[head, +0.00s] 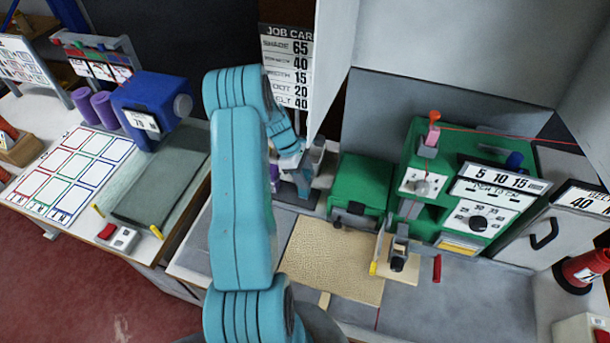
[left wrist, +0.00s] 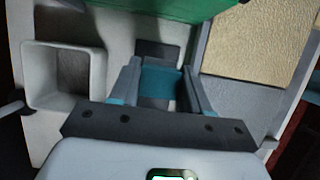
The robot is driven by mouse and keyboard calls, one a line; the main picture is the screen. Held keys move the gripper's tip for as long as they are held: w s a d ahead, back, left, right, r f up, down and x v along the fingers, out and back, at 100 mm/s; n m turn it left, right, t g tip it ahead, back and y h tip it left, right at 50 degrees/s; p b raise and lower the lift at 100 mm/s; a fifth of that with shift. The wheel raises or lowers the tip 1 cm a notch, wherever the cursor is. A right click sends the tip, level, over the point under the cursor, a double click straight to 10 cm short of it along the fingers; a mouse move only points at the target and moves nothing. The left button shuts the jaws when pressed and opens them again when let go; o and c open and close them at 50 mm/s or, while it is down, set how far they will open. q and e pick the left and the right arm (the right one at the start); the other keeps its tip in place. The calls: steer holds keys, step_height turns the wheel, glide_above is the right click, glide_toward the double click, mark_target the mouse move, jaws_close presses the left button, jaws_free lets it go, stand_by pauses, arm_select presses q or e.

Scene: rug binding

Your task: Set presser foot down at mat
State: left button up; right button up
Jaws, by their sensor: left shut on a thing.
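A tan textured mat-like piece (head: 325,262) lies on the bench, right of the gripper. A grey-green mat (head: 165,190) lies on the left table. I cannot tell which is the task's mat. My right gripper is not in view.
Green machines (head: 362,185) stand behind the tan piece. A white square open box (left wrist: 45,75) is left of the fingers in the wrist view. A card with coloured rectangles (head: 75,172) and a blue machine (head: 150,100) are on the left table.

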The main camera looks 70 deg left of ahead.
arm_select(q)
steer(key=shift+w+a+f, duration=0.1)
steer(key=shift+a+f, duration=0.1)
steer(key=shift+f, duration=0.6)
steer(key=shift+s+d+r, duration=0.15)
steer(key=shift+s, duration=0.05)
steer(key=o, duration=0.7)
steer(key=shift+w+f, duration=0.15)
steer(key=shift+f, duration=0.1)
steer(key=o, duration=0.4)
steer(key=shift+o, duration=0.2)
steer(key=shift+r, duration=0.1)
